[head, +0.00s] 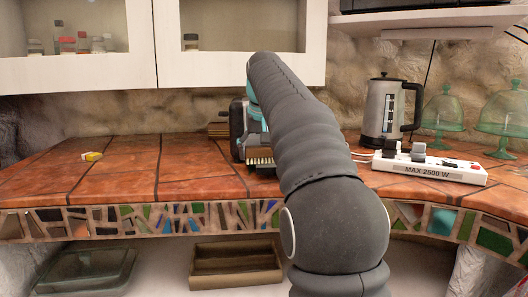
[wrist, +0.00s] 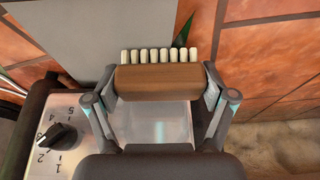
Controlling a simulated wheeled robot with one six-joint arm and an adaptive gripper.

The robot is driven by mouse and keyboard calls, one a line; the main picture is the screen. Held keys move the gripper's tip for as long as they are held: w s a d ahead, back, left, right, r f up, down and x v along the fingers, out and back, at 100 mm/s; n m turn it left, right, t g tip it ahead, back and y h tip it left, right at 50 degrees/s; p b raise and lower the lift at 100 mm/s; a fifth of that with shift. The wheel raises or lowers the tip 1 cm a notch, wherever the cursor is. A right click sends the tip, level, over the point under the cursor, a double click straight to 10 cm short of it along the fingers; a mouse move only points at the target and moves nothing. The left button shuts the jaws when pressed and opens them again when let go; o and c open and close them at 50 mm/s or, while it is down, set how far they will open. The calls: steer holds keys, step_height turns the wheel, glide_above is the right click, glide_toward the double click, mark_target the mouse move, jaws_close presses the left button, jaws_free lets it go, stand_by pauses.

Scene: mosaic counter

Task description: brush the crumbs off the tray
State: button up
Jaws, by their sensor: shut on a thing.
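My gripper (wrist: 160,82) is shut on a wooden brush (wrist: 160,78), with a finger at each end of its block. A row of pale bristles points to the top of the wrist view. The brush also shows in the head view (head: 260,161), low over the counter beside my arm. A flat grey sheet (wrist: 75,30), which may be the tray, lies past the brush at upper left in the wrist view. The brush hides part of its edge, and I cannot tell whether they touch. I can make out no crumbs. In the head view my arm hides much of this area.
A metal panel with a numbered black dial (wrist: 58,135) is close to my gripper's left. A kettle (head: 380,112), a white power strip (head: 430,171) and green glass domes (head: 444,108) stand at right. A small yellow item (head: 91,156) lies on the largely clear left counter (head: 140,170).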

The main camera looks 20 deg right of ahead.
step_height(320, 180, up, 2)
steer(key=shift+d+r, duration=0.1)
steer(key=shift+r, duration=2.25)
steer(key=shift+s+r, duration=0.1)
steer(key=shift+r, duration=0.5)
